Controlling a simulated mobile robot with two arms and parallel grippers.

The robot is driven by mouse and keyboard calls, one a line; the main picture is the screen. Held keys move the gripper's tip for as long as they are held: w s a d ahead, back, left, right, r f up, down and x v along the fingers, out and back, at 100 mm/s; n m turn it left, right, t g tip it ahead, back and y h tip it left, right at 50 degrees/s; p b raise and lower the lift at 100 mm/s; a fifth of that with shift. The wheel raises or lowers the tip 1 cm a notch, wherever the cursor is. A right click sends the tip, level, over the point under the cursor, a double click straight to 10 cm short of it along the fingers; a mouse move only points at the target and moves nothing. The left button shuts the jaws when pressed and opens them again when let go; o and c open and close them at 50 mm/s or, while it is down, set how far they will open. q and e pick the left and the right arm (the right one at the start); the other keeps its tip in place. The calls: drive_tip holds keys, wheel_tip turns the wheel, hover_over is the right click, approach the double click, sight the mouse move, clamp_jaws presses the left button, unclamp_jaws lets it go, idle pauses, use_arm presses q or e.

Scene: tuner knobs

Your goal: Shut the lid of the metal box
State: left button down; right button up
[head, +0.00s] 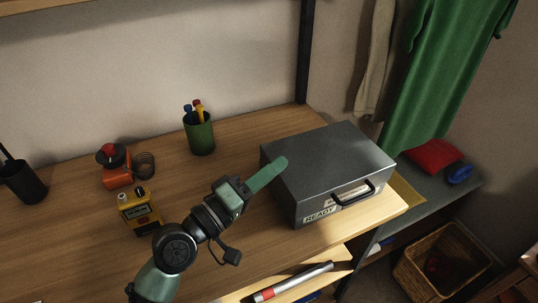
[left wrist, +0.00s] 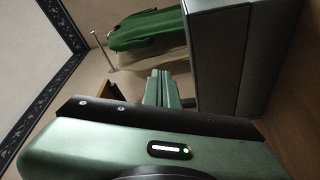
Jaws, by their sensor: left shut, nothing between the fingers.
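The grey metal box (head: 325,160) stands at the right end of the wooden desk, with a black handle and a "READY" label on its front. Its lid looks flat and down over the box. In the left wrist view the box (left wrist: 235,55) fills the upper right, with a seam running along its side. My left gripper (head: 283,163) is shut and empty, its green fingers by the box's left edge and slightly overlapping the lid in the picture. I cannot tell whether they touch. The left wrist view shows the closed fingers (left wrist: 160,82) beside the box. My right gripper is not in view.
A green pen cup (head: 200,134) stands behind my left arm. A yellow device (head: 139,212), an orange item (head: 117,178) and a black cup (head: 22,182) are on the left. A green garment (head: 440,70) hangs at the right, above a wicker basket (head: 440,265).

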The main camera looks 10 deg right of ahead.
use_arm(q)
drive_tip(key=shift+s+d+f+b, duration=0.15)
drive_tip(key=shift+s+f, duration=0.15)
drive_tip(key=shift+f, duration=0.15)
drive_tip(key=shift+s+d+f+b, duration=0.15)
drive_tip(key=shift+s+f, duration=0.1)
drive_tip(key=shift+f, duration=0.2)
drive_tip(key=shift+a, duration=0.1)
